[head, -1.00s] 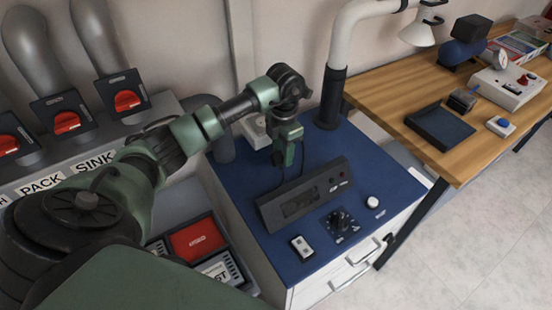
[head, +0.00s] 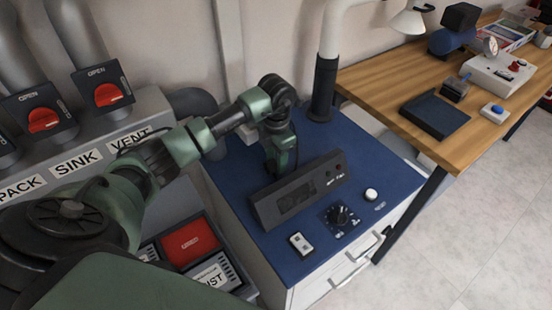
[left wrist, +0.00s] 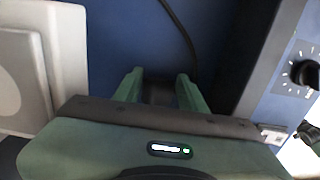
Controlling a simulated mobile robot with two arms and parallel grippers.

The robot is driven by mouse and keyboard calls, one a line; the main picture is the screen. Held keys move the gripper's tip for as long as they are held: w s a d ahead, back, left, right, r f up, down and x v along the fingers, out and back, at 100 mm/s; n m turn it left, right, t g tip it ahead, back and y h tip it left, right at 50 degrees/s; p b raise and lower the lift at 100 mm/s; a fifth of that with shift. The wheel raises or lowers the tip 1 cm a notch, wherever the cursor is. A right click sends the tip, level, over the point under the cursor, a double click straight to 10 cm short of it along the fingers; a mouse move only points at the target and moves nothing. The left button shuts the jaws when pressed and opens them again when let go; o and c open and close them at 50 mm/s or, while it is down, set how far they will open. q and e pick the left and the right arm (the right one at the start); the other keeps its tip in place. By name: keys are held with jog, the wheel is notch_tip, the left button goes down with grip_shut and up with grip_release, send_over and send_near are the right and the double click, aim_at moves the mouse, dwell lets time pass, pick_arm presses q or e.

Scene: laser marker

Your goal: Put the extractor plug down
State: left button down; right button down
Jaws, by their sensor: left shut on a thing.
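My left gripper (head: 277,172) is low over the blue cabinet top (head: 375,155), just behind the dark display box (head: 300,190). The left wrist view shows its two green fingers (left wrist: 160,88) pointing down at the blue surface. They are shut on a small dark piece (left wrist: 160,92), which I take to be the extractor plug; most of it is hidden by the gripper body. I cannot tell whether it touches the surface. A thin black cable (left wrist: 180,28) runs on the blue top ahead of the fingers. My right gripper is not in view.
A pale square fixture (left wrist: 42,70) stands left of the fingers. The display box is close on the right. A black knob (head: 341,214), a white button (head: 371,194) and a small switch (head: 301,243) are in front.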

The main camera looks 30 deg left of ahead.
aim_at(276, 162)
pick_arm(q)
jog(key=shift+a+f, duration=0.1)
jog(key=shift+f, duration=0.15)
jog(key=c, duration=0.8)
grip_release()
jog(key=shift+r, duration=0.1)
jog(key=shift+r, duration=0.2)
notch_tip(276, 162, up, 13)
jog(key=shift+f+b, duration=0.15)
jog(key=shift+b, duration=0.55)
